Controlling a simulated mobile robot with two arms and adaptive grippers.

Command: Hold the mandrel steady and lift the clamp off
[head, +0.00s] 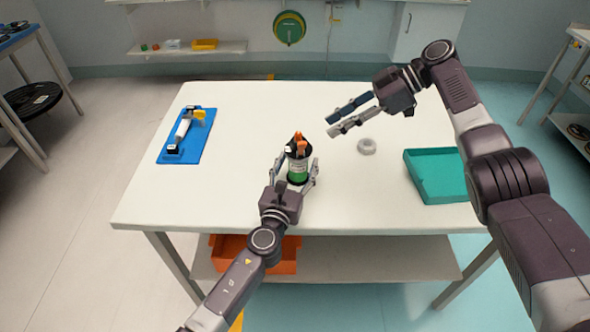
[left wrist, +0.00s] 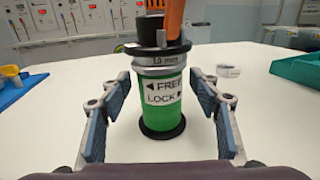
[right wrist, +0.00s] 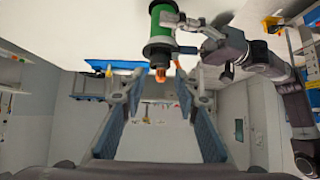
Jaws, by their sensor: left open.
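The mandrel (head: 297,172) stands upright near the table's middle. In the left wrist view its green body (left wrist: 162,118) carries a FREE/LOCK label, with a dark base and a grey collar marked in mm. A dark clamp with orange handles (head: 300,143) sits on top; in the left wrist view its orange part (left wrist: 174,20) is cut off above. My left gripper (head: 297,176) is open, its fingers on either side of the mandrel with gaps showing. My right gripper (head: 333,124) is open and empty, beyond and right of the clamp; its wrist view shows the clamp's orange tips (right wrist: 160,75) beyond its fingers.
A grey ring (head: 366,147) lies on the table right of the mandrel. A teal tray (head: 437,174) is at the right edge. A blue stand (head: 187,135) with a white and yellow device is at the left. An orange bin (head: 283,262) is below.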

